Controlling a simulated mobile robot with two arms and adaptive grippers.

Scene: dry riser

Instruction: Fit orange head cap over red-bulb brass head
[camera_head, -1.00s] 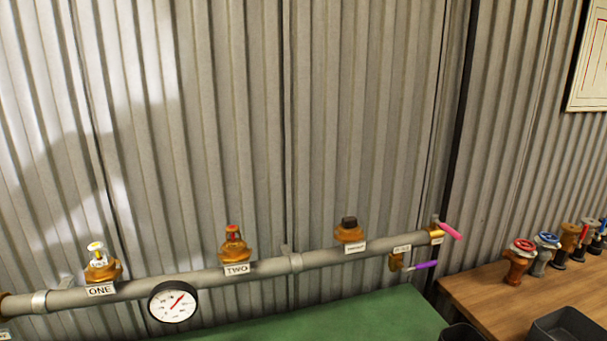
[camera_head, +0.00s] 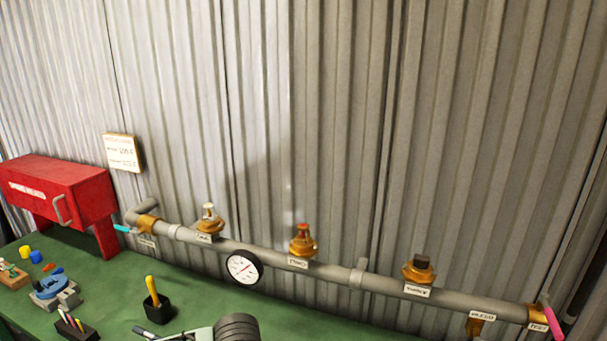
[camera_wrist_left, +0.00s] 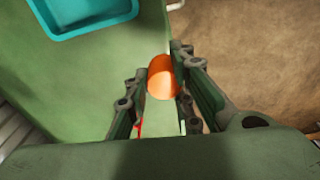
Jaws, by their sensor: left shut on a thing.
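In the left wrist view, my left gripper (camera_wrist_left: 162,84) is shut on the orange head cap (camera_wrist_left: 161,77), a rounded orange piece partly hidden by the fingers. The cap is over the bench edge in that view, apart from the brass head. In the head view neither the cap nor my left gripper can be made out clearly. My right gripper is in no view.
A pale-topped brass head (camera_head: 209,221) and a dark-topped one (camera_head: 419,269) flank the red-bulb head. A gauge (camera_head: 244,267) hangs on the pipe (camera_head: 335,274). A teal tray (camera_wrist_left: 85,14) shows in the wrist view.

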